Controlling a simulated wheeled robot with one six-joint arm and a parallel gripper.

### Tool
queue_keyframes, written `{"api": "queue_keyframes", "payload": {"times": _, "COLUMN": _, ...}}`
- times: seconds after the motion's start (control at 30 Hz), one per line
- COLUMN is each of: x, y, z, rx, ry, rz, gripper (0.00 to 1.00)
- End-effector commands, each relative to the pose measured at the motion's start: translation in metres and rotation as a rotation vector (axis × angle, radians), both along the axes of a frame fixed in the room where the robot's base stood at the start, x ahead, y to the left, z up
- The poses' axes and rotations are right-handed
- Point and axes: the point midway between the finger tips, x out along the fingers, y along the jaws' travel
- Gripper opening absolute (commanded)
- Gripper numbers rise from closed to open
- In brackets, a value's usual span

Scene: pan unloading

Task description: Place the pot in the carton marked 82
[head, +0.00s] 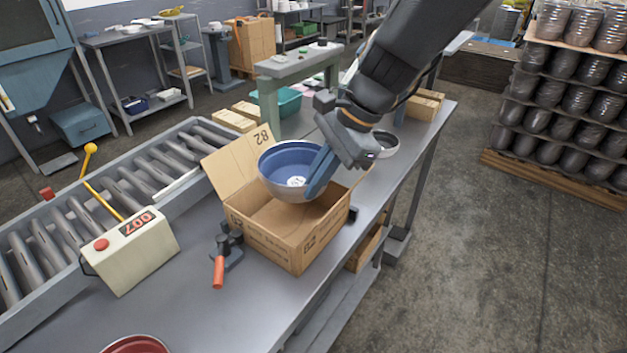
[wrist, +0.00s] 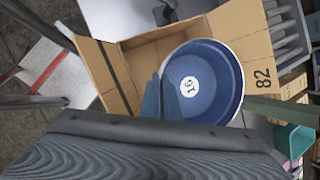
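The pot (head: 283,165) is round, blue inside with a pale rim and a white round label on its floor; it also shows in the wrist view (wrist: 215,70). It hangs tilted over the carton (head: 265,241), inside or just above its opening; I cannot tell how deep. The fingers also show in the wrist view (wrist: 158,98).
The carton stands on a grey metal table (head: 185,300). A clamp with an orange handle (head: 219,271) stands left of it, and a cream box reading 007 (head: 130,252) beyond. A roller conveyor (head: 110,195) runs behind. A bowl (head: 384,144) sits farther back.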

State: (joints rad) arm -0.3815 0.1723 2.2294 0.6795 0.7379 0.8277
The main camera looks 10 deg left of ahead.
Motion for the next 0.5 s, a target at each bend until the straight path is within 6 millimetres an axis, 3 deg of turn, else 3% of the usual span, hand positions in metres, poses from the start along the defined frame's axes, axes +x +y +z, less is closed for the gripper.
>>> {"api": "queue_keyframes", "payload": {"times": 0.5, "x": 0.0005, "y": 0.0002, "z": -0.0078, "rx": 0.0, "ry": -0.002, "rz": 0.0, "gripper": 0.0}}
